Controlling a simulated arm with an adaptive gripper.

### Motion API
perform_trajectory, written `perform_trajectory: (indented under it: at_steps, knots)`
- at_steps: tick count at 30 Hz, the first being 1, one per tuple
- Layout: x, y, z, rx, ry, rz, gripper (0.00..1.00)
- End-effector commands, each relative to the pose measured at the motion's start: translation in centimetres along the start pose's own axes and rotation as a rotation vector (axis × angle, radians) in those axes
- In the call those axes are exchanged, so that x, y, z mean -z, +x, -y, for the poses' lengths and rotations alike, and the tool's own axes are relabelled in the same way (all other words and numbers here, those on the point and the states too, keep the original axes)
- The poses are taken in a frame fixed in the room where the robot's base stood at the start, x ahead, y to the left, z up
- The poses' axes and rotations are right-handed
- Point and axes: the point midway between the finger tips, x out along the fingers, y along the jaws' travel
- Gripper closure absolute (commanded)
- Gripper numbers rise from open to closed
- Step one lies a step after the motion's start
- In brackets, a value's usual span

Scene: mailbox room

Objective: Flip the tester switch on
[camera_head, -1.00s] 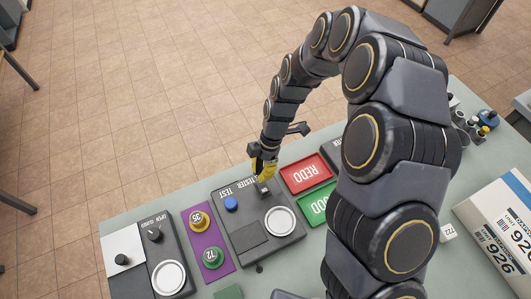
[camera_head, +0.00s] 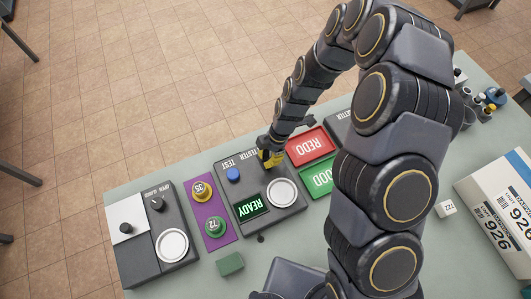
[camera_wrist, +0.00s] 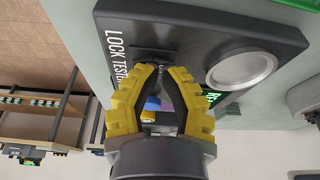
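The lock tester (camera_head: 251,185) is a dark box on the bench, with a blue TEST button (camera_head: 233,174), a white round pad (camera_head: 282,193) and a display (camera_head: 254,208) lit green with "READY". My gripper (camera_head: 270,164) is at the tester's far edge, above the pad, and covers the switch there. In the wrist view my gripper's yellow fingers (camera_wrist: 160,70) converge at their tips beside the "LOCK TESTER" lettering. A small grey piece shows at the tips, probably the switch; I cannot tell whether it is gripped. The tester's dark top (camera_wrist: 200,25) shows beyond them.
Right are the red REDO tray (camera_head: 309,145) and a green tray (camera_head: 318,178), partly behind my arm. A white-blue box (camera_head: 500,205) stands right.

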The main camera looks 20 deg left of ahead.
Motion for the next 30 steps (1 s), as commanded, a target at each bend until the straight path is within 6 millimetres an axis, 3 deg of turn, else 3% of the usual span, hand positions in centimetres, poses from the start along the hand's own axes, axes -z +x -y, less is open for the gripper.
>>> perform_trajectory:
  at_steps: [30]
  knots:
    - [-0.1,-0.1,-1.5,-0.051,-0.016,0.003,1.00]
